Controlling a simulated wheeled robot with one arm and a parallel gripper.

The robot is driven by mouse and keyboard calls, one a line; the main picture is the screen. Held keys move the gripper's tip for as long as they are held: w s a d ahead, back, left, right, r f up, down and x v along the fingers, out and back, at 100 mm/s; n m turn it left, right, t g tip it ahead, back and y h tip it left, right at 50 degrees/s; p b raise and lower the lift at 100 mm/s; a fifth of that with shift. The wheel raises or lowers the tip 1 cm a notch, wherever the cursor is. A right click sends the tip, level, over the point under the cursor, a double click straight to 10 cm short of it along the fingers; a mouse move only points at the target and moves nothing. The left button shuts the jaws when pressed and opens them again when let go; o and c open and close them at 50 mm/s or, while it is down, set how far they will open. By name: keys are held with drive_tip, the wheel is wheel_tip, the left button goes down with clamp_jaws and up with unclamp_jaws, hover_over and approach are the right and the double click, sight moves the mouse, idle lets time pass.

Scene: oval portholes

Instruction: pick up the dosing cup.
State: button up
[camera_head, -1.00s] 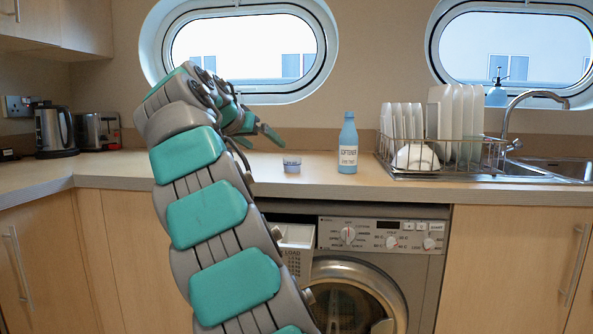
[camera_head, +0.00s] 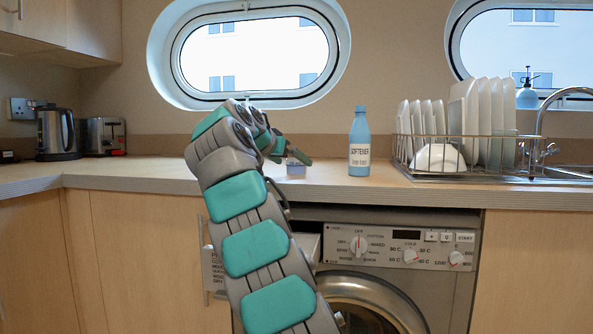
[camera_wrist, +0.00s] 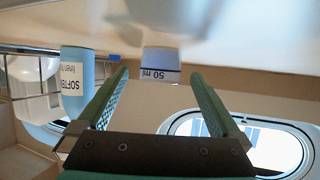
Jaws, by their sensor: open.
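The dosing cup (camera_head: 296,171) is a small, pale cup with a blue band, standing on the worktop left of the softener bottle (camera_head: 359,142). In the wrist view, which is upside down, the cup (camera_wrist: 160,66) shows a "50 ml" mark. My gripper (camera_head: 297,154) is open and low over the worktop at the cup, partly covering it in the head view. In the wrist view, the cup lies just beyond and between the two green fingertips of my gripper (camera_wrist: 159,78), with nothing held. I cannot tell the exact gap between them.
The blue softener bottle (camera_wrist: 75,85) stands close beside one finger in the wrist view. A dish rack (camera_head: 465,168) with plates is farther right. A kettle (camera_head: 57,132) and toaster (camera_head: 102,137) are far left. Below is a washing machine (camera_head: 395,255) with its drawer (camera_head: 308,240) pulled out.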

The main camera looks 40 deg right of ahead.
sight(291, 161)
drive_tip(key=x, duration=0.4)
drive_tip(key=shift+f, duration=0.2)
drive_tip(key=shift+a, duration=0.1)
drive_tip(key=shift+c, duration=0.4)
drive_tip(key=c, duration=1.5)
drive_tip(key=shift+r+p, duration=0.15)
drive_tip(key=shift+p, duration=0.15)
